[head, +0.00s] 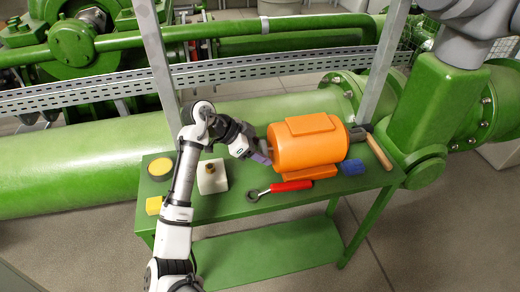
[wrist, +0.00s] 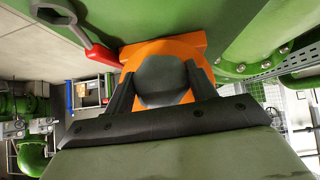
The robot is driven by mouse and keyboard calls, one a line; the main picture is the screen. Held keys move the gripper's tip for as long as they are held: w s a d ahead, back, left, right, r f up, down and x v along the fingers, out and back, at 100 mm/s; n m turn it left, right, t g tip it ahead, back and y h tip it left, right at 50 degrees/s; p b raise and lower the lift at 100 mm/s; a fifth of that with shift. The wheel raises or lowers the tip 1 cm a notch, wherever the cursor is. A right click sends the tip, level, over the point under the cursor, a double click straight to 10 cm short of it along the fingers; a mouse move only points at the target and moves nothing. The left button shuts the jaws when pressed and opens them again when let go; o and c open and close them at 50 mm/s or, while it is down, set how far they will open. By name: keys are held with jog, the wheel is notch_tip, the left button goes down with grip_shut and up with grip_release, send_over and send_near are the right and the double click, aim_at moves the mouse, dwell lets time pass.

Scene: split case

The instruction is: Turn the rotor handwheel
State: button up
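The orange rotor housing (head: 308,143) lies on the green table, its left end towards my gripper. My gripper (head: 262,157) is at that left end, reaching in from the left. In the wrist view, a dark grey six-sided part, seemingly the handwheel (wrist: 162,80), stands in front of the orange housing (wrist: 160,48). The two dark fingers of my gripper (wrist: 161,75) are apart, one on each side of this part and close to its edges. I cannot tell whether they press on it. The handwheel is mostly hidden by the gripper in the head view.
Grey posts and green pipes stand behind.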

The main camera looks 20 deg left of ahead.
jog(key=c, duration=0.3)
jog(key=shift+r+p, duration=0.1)
jog(key=shift+p, duration=0.2)
jog(key=shift+w+r+n+g+h+p, duration=0.15)
jog(key=shift+n+g+h+p, duration=0.25)
jog(key=shift+g+h+p, duration=0.35)
jog(key=n+g+h+p, duration=0.2)
jog(key=p, duration=0.3)
jog(key=shift+g, duration=0.25)
jog(key=shift+a+f+n+g+h+p, duration=0.2)
jog(key=shift+n+g+h+p, duration=0.4)
jog(key=shift+n+g+h, duration=0.25)
jog(key=shift+f+n+g+h+b, duration=0.15)
jog(key=shift+n+g+h+b, duration=0.2)
jog(key=shift+n+g+h, duration=0.25)
jog(key=shift+d+n+h+b, duration=0.1)
jog(key=shift+n+h+b, duration=0.3)
jog(key=shift+h, duration=0.2)
jog(key=shift+g, duration=0.35)
